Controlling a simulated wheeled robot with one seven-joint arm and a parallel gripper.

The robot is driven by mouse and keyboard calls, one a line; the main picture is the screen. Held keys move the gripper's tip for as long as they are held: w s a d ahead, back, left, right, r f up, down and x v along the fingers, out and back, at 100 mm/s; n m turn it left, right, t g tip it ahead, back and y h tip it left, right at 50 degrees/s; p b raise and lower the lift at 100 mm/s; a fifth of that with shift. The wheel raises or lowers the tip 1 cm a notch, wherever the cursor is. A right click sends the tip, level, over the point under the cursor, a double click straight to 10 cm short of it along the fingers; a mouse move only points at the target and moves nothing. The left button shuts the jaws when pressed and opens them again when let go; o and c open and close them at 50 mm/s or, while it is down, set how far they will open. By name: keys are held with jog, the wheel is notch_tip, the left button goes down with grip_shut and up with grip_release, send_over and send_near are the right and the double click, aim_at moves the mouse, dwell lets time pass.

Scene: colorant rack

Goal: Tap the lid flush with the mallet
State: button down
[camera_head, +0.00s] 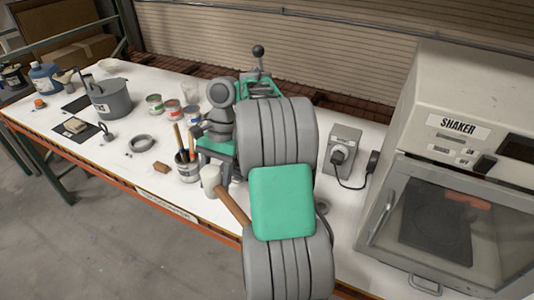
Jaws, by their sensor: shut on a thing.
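The mallet has a white head (210,180) and a brown wooden handle (233,207) slanting down to the right, its lower end hidden behind my arm. My gripper (226,170) is just right of the white head, above the front of the bench. It is shut on the mallet, but my arm hides most of the fingers and the grip. Several small cans stand behind and left of it: a green-marked can (154,103), a red-marked can (172,108) and a blue-marked can (195,129). I cannot tell which lid is the task's, or whether it sits flush.
A tin of brushes (187,168) and a brown block (161,167) stand left of the mallet. A grey pot (109,98) and a grey ring (141,144) are farther left. The shaker (455,135) and a grey plug box (342,150) stand right.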

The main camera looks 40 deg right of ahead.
jog(key=s+d+r+m+t+p, duration=0.1)
jog(key=s+d+m+t, duration=0.1)
jog(key=d+m, duration=0.4)
jog(key=s+d+r+m+t, duration=0.2)
jog(key=d+m+t, duration=0.1)
jog(key=d+m, duration=0.4)
jog(key=shift+s+d+h+p, duration=0.2)
jog(key=shift+d+h+p, duration=0.15)
jog(key=shift+d, duration=0.55)
jog(key=shift+f, duration=0.15)
jog(key=shift+f+b, duration=0.85)
jog(key=shift+f, duration=1.3)
